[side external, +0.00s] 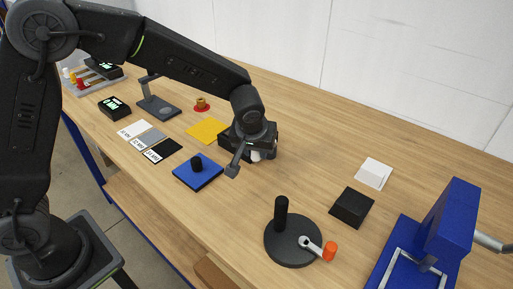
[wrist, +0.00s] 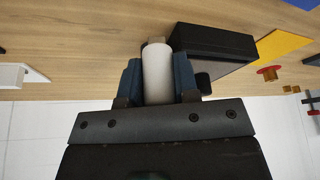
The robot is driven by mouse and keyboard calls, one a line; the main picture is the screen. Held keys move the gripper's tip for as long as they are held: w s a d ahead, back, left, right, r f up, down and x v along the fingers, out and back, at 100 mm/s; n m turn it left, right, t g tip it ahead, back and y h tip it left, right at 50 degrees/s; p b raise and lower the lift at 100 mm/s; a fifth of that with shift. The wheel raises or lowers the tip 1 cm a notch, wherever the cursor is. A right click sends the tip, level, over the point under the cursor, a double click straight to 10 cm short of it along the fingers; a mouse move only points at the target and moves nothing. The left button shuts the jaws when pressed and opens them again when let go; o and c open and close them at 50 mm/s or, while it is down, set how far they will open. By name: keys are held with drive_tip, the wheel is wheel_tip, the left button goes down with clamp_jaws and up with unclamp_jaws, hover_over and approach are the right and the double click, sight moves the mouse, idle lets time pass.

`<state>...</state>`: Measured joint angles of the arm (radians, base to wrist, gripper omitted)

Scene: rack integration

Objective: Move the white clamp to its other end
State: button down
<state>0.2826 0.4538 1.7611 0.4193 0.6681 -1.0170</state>
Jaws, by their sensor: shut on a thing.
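A white rounded piece, which looks to be the white clamp (wrist: 157,76), sits between the two fingers of my gripper (wrist: 158,82) in the wrist view. My gripper is shut on it. A small tan tip shows at its far end. A black block (wrist: 222,42) lies right beside it; I cannot tell whether they are joined. In the side view my gripper (side external: 254,153) is low over the table beside the black block, and only a bit of the white clamp (side external: 256,156) shows. The rest is hidden by my gripper.
A blue plate with a black knob (side external: 198,178) and a yellow sheet (side external: 207,131) lie close by. Table behind my gripper is clear.

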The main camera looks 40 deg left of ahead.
drive_tip(key=shift+d, duration=0.1)
drive_tip(key=d+n, duration=0.1)
drive_tip(key=d+n+y, duration=0.1)
drive_tip(key=n, duration=0.1)
drive_tip(key=shift+w+g, duration=0.3)
drive_tip(key=shift+g, duration=0.1)
drive_tip(key=n, duration=0.1)
drive_tip(key=w+d+n+g, duration=0.1)
drive_tip(key=n, duration=0.1)
drive_tip(key=d+n+y, duration=0.1)
drive_tip(key=shift+w+d+n, duration=0.1)
drive_tip(key=shift+w+n, duration=0.2)
drive_tip(key=shift+w, duration=0.1)
drive_tip(key=w+n+g, duration=0.1)
drive_tip(key=n, duration=0.1)
drive_tip(key=w+d+n+g, duration=0.1)
drive_tip(key=n, duration=0.1)
drive_tip(key=shift+w+d+n+y, duration=0.2)
drive_tip(key=shift+w+n+y, duration=0.05)
drive_tip(key=shift+n+y, duration=0.05)
drive_tip(key=shift+w+d+n+g, duration=0.1)
drive_tip(key=shift+w+n+g, duration=0.4)
drive_tip(key=shift+n, duration=0.45)
drive_tip(key=shift+w+d+n+g, duration=0.1)
drive_tip(key=shift+w+n+g, duration=0.2)
drive_tip(key=shift+w+n, duration=0.5)
drive_tip(key=shift+s+n, duration=0.1)
drive_tip(key=shift+n, duration=0.15)
drive_tip(key=c, duration=0.9)
unclamp_jaws()
